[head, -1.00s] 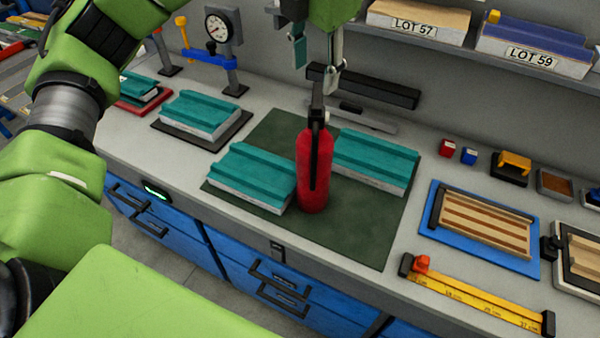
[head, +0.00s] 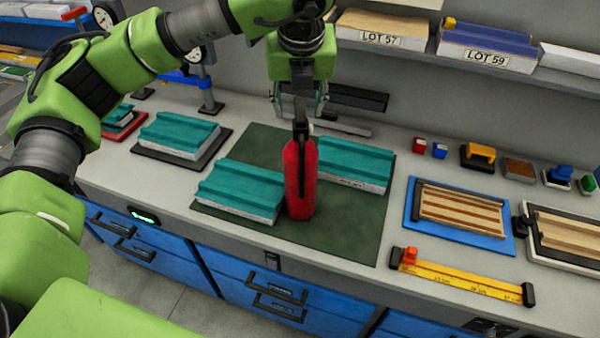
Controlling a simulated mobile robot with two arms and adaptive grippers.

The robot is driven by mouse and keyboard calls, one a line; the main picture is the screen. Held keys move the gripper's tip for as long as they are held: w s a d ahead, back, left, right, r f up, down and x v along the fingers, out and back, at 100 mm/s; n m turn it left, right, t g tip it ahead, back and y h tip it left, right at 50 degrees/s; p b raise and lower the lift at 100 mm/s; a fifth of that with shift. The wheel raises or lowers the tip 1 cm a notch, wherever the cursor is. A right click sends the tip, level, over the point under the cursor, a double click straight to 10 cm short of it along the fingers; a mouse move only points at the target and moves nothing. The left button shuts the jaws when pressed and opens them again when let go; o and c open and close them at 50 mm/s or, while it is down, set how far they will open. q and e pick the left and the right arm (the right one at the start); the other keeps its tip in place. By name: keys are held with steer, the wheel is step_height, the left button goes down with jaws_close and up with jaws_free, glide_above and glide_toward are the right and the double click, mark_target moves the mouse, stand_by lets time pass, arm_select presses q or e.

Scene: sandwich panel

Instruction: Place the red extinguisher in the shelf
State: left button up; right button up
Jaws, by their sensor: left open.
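The red extinguisher (head: 301,185) stands upright on the dark green mat (head: 341,230) on the workbench, between two teal-topped panels. Its black valve and handle are at the top. My left gripper (head: 300,112) points down right over it, with its fingers open on either side of the upper part of the black handle. I cannot tell whether the fingers touch it. The shelf (head: 405,60) runs along the wall behind the bench, at the top of the head view, with labelled boxes on it. My right gripper is not in view.
Teal panels (head: 240,190) (head: 354,163) flank the extinguisher closely. On the shelf stand the LOT 57 box (head: 381,38) and LOT 59 box (head: 486,57). A blue tray with wooden strips (head: 409,228) and a yellow ruler (head: 460,279) lie to the right.

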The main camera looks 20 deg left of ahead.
mark_target(301, 115)
arm_select(q)
steer(key=shift+w+f+p, duration=0.15)
steer(key=shift+f+p, duration=0.2)
steer(key=p+x, duration=0.3)
steer(key=x, duration=0.1)
steer(key=shift+w+d+f, duration=0.1)
steer(key=shift+w+f, duration=0.05)
steer(key=shift+w, duration=0.05)
steer(key=shift+f, duration=0.3)
steer(key=shift+c, duration=1.4)
jaws_close()
steer(key=shift+w+r, duration=0.2)
